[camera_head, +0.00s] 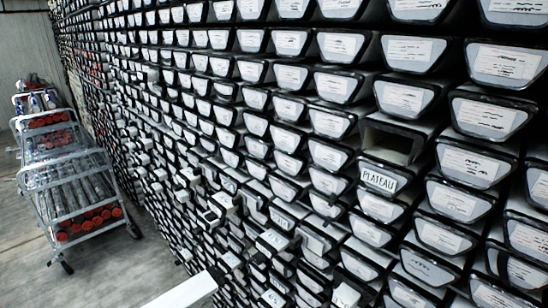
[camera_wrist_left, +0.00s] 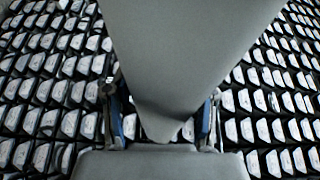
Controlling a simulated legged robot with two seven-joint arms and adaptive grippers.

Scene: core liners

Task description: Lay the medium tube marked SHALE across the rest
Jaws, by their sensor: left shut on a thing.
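In the left wrist view my left gripper (camera_wrist_left: 163,108) is shut on a thick, plain grey tube (camera_wrist_left: 195,45), with one finger on each side of it. The tube runs from the top of that view down between the fingers. No marking shows on the part in view, so I cannot tell whether it reads SHALE. In the head view a pale bar (camera_head: 188,291) pokes in at the bottom edge; I cannot tell whether it is the tube or part of my arm. I cannot make out the rest in either view. My right gripper is out of view.
A tall wall of stacked core trays (camera_head: 340,85) with labelled ends fills the middle and right. One slot (camera_head: 392,143) stands open above a label reading PLATEAU (camera_head: 379,180). A metal cart (camera_head: 50,217) with red-capped tubes stands left on bare grey floor (camera_head: 110,275). Several tray ends jut out.

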